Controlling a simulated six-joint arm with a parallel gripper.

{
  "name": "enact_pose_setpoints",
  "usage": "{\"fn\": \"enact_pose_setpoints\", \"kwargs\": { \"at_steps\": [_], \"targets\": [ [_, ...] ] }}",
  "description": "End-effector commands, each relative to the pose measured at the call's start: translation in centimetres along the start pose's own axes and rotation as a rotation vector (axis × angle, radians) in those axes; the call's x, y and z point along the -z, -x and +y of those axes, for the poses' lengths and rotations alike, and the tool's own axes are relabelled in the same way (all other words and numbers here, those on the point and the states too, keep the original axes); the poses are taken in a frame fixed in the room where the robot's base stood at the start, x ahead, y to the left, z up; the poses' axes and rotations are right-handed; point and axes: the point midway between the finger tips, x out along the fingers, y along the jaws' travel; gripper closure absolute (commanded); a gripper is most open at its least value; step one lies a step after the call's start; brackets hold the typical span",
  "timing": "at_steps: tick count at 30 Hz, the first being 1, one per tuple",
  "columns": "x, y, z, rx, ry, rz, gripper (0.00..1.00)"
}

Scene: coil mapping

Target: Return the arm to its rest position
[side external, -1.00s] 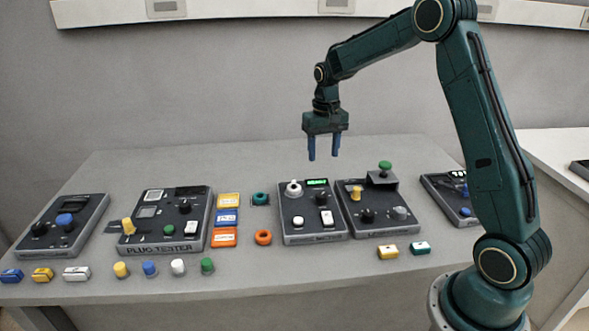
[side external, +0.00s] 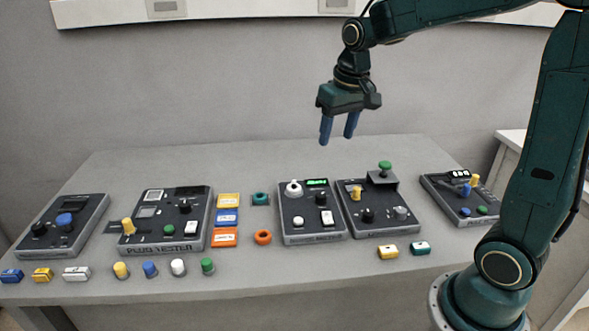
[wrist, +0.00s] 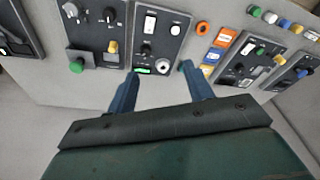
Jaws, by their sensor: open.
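My gripper (side external: 340,129) is open and empty, with two blue fingers pointing down. It hangs in the air well above the back of the table, clear of every object. In the wrist view my gripper (wrist: 161,92) also shows nothing between its fingers. Below it stands a dark tester box with a lit green display and a white ring on a post (side external: 293,189). The ring also shows in the wrist view (wrist: 163,67).
The grey table (side external: 330,280) holds several dark device boxes, including the plug tester (side external: 150,237). An orange coil (side external: 263,237) and a teal coil (side external: 260,198) lie in the middle. Coloured plugs and blocks line the front. The air around my gripper is free.

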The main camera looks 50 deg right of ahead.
Motion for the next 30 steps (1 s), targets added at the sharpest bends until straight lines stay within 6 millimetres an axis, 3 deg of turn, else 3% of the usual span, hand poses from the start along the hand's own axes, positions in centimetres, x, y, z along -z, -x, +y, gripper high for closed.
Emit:
{"fn": "enact_pose_setpoints", "kwargs": {
  "at_steps": [6,15,24,30],
  "targets": [
    [-4.1,3.0,-1.2,0.017,0.071,0.066,0.48],
    [-10.0,5.4,-2.0,0.042,0.163,0.15,0.48],
    [-15.7,6.1,-2.1,0.07,0.253,0.235,0.48],
    [-18.4,5.9,-2.0,0.085,0.297,0.277,0.48]
  ]
}}
